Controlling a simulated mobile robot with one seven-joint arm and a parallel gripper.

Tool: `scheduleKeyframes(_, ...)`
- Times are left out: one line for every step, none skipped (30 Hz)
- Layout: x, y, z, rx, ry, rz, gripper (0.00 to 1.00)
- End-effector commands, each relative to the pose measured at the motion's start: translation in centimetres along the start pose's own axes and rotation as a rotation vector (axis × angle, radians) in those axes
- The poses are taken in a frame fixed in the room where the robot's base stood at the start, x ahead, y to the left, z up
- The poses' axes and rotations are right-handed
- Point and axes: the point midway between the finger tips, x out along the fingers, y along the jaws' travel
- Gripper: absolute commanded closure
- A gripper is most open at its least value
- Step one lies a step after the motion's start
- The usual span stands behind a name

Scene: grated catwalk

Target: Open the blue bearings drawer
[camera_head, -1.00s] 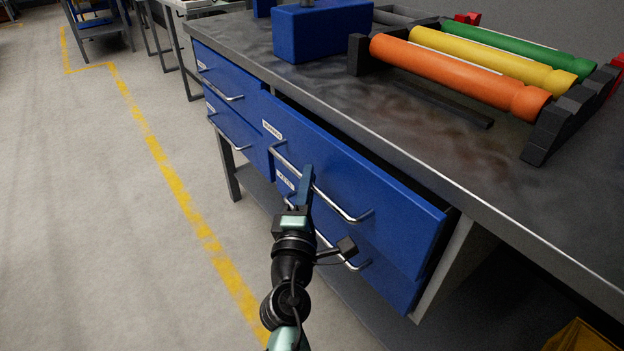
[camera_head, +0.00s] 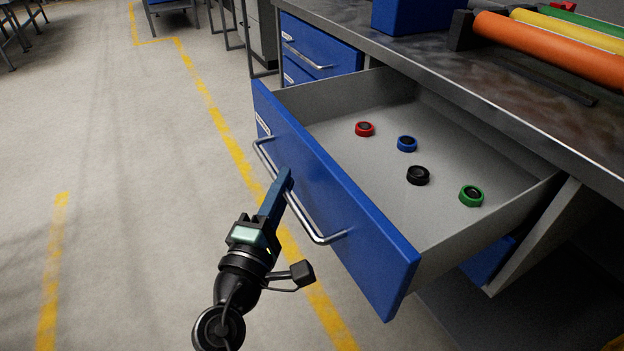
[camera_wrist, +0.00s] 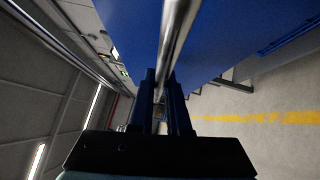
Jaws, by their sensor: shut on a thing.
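The blue drawer (camera_head: 335,205) is pulled well out from under the workbench, and its grey inside shows. Several bearing rings lie in it: red (camera_head: 365,129), blue (camera_head: 407,144), black (camera_head: 418,175) and green (camera_head: 471,195). A metal bar handle (camera_head: 318,232) runs along the drawer front. My gripper (camera_head: 286,178) is shut on this handle near its middle. In the wrist view the handle (camera_wrist: 176,45) passes between the two dark fingers (camera_wrist: 162,95). The drawer label (camera_head: 263,124) is too small to read.
The dark workbench top (camera_head: 420,58) holds a blue box (camera_head: 408,17) and orange (camera_head: 555,45) and yellow rollers on a rack. Other blue drawers (camera_head: 318,50) are shut at the left. The floor (camera_head: 110,180) with yellow lines is clear at left.

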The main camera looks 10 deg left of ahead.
Motion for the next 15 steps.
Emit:
scheduleKeyframes(-0.7,0.0,-0.7,0.001,0.002,-0.001,1.00)
scheduleKeyframes(-1.0,0.1,-1.0,0.001,0.002,-0.001,1.00)
scheduleKeyframes(-1.3,0.2,-1.3,0.001,0.002,-0.001,1.00)
scheduleKeyframes(-1.5,0.2,-1.5,0.000,0.001,-0.002,1.00)
scheduleKeyframes(-1.7,0.3,-1.7,0.000,0.001,-0.001,1.00)
scheduleKeyframes(-2.0,0.4,-2.0,0.000,0.001,-0.001,1.00)
scheduleKeyframes(-2.1,0.5,-2.1,0.000,0.000,-0.002,1.00)
scheduleKeyframes(-2.2,0.5,-2.2,0.000,0.000,-0.002,1.00)
scheduleKeyframes(-2.4,0.6,-2.4,0.001,0.000,-0.002,1.00)
scheduleKeyframes(-2.5,0.6,-2.5,0.001,0.000,-0.002,1.00)
scheduleKeyframes(-2.5,0.6,-2.5,0.001,-0.001,-0.002,1.00)
scheduleKeyframes(-2.6,0.7,-2.6,0.001,-0.001,-0.002,1.00)
scheduleKeyframes(-2.6,0.7,-2.6,0.000,-0.001,-0.002,1.00)
scheduleKeyframes(-2.7,0.7,-2.6,0.000,-0.002,-0.002,1.00)
scheduleKeyframes(-2.7,0.7,-2.6,0.000,-0.002,-0.002,1.00)
